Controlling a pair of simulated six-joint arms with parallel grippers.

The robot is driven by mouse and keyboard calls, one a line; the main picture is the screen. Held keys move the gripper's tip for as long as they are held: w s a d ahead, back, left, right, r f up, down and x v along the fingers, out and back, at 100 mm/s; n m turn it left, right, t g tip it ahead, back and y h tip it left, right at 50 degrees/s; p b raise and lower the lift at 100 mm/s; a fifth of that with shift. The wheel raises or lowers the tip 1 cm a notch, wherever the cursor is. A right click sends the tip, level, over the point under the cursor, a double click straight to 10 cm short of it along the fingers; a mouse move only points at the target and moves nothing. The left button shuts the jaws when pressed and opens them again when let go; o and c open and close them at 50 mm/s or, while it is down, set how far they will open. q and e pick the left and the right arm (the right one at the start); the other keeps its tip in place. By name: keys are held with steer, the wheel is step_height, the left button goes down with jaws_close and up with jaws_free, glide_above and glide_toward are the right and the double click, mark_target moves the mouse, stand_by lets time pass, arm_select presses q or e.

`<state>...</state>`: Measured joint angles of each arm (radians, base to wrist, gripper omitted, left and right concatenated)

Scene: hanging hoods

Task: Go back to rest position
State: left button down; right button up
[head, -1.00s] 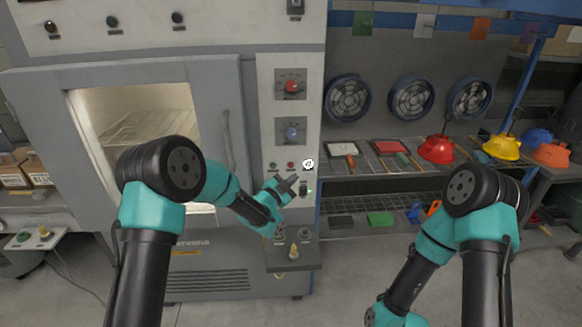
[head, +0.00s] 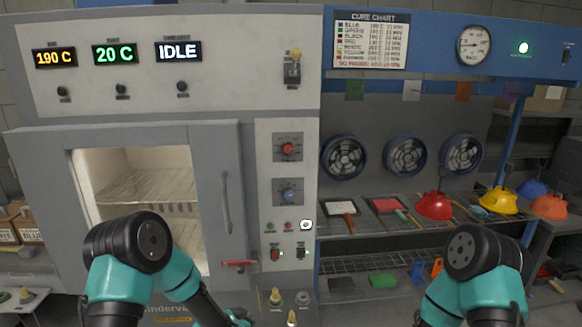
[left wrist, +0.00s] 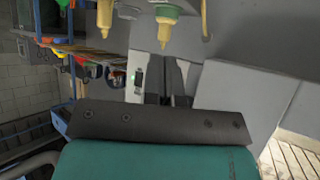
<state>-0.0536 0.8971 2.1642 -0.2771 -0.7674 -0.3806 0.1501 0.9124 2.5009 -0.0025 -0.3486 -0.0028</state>
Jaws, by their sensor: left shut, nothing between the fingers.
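My left arm (head: 175,280) comes in at the lower left of the head view and reaches down to the bottom edge in front of the oven. Its gripper is mostly cut off there. In the left wrist view the fingers of my left gripper (left wrist: 166,82) are together and empty, partly hidden behind the dark gripper body. My right arm (head: 465,275) is bent at the lower right of the head view. Its gripper is below the frame and hidden.
The grey oven (head: 40,190) has its door shut; its displays read 190 C, 20 C and IDLE. The control panel (head: 265,205) has knobs and switches. Hoods, including a red one (head: 434,206) and a yellow one (head: 497,202), are over the shelf at right, below several fans.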

arm_select(q)
steer(key=s+a+f+n+g, duration=0.2)
steer(key=s+a+f+g, duration=0.1)
steer(key=s, duration=0.6)
steer(key=s+a+f+n+g+y, duration=0.1)
steer(key=s+a+f+n+g, duration=0.2)
steer(key=s, duration=0.6)
steer(key=s+a+f+n+g+y, duration=0.1)
steer(key=s+a+f+n+g, duration=0.1)
steer(key=s, duration=0.7)
step_height(320, 180, down, 2)
steer(key=shift+s+a+f+n+g, duration=0.25)
steer(key=shift+s+a+n+g, duration=0.15)
steer(key=shift+a+n, duration=0.15)
steer(key=shift+w+d, duration=0.1)
